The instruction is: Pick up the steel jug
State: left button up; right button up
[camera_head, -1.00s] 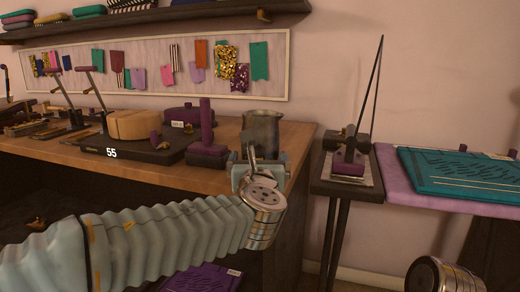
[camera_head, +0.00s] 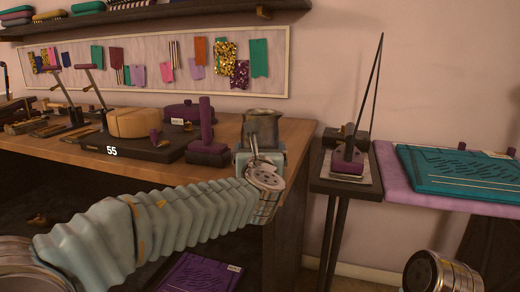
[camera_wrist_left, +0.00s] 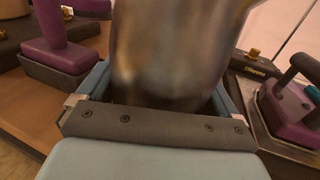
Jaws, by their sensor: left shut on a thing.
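The steel jug (camera_head: 262,127) is a grey metal vessel, upright, at the right end of the wooden workbench in the head view. My left gripper (camera_head: 262,150) is shut on it from the front, and the gripper hides its lower part. In the left wrist view the jug (camera_wrist_left: 175,50) fills the middle, between the two blue-grey fingers of the gripper (camera_wrist_left: 160,100). Whether its base touches the bench is hidden. My right gripper is not in view; only a round metal part of my right arm shows at the lower right.
A purple stamp-like tool (camera_head: 207,140) stands close left of the jug. A black scale (camera_head: 140,146) reading 55 is further left.

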pick_arm(q)
jog(key=shift+r, duration=0.25)
